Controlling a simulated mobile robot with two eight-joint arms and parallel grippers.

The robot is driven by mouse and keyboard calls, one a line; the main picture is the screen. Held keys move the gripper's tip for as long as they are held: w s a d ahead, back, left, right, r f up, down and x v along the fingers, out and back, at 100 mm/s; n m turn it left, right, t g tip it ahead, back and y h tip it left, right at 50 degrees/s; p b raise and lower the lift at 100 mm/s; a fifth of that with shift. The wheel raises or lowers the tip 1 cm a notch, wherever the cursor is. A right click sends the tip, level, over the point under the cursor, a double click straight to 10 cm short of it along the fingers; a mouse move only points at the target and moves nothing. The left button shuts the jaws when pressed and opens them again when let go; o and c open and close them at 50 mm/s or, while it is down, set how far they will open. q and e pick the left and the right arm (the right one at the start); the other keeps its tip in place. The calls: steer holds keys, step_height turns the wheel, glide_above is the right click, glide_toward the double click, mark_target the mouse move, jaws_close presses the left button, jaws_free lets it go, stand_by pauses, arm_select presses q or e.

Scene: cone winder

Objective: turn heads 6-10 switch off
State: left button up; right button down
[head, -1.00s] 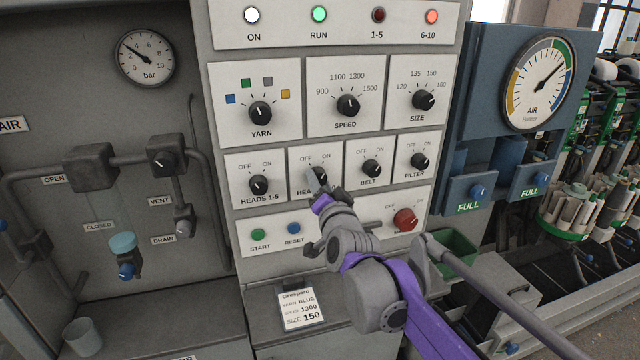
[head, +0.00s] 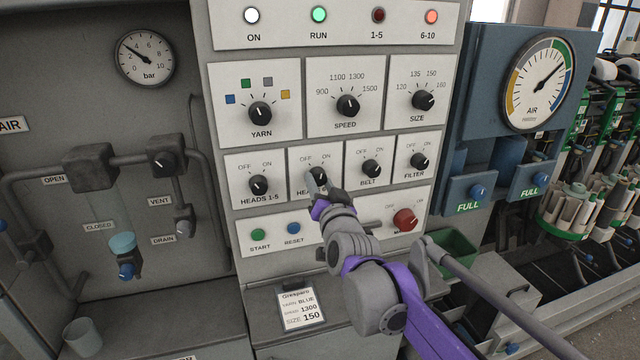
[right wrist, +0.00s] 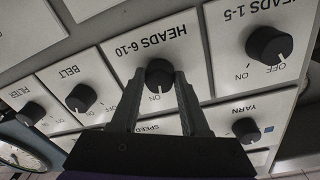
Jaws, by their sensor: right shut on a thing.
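The heads 6-10 switch is a round black knob (head: 318,174) on a white plate in the middle row of the panel, partly hidden by my right gripper in the head view. In the right wrist view the knob (right wrist: 159,72) sits between my two fingers. My right gripper (right wrist: 158,80) is shut on it. The knob's white mark points towards ON; its OFF label is hidden behind a finger there. The 6-10 lamp (head: 431,16) glows light red at the top of the panel. My left gripper is not in view.
The heads 1-5 knob (head: 259,184) is just left and the belt knob (head: 371,168) just right. Below are the green start button (head: 258,235), the blue reset button (head: 293,228) and a red knob (head: 405,219). The 1-5 lamp (head: 378,15) is dark red.

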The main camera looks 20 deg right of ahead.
steer(key=n, duration=0.4)
steer(key=shift+n+p, duration=0.3)
steer(key=shift+n, duration=0.1)
steer(key=shift+d+n+p, duration=0.1)
steer(key=shift+n+p, duration=0.25)
steer(key=shift+n, duration=1.35)
steer(key=shift+f+n, duration=0.1)
steer(key=shift+n, duration=0.2)
steer(key=shift+c, duration=2)
jaws_free()
steer(key=s, duration=1)
steer(key=shift+s+f+b, duration=0.25)
steer(key=shift+s+b, duration=0.05)
steer(key=shift+s, duration=0.1)
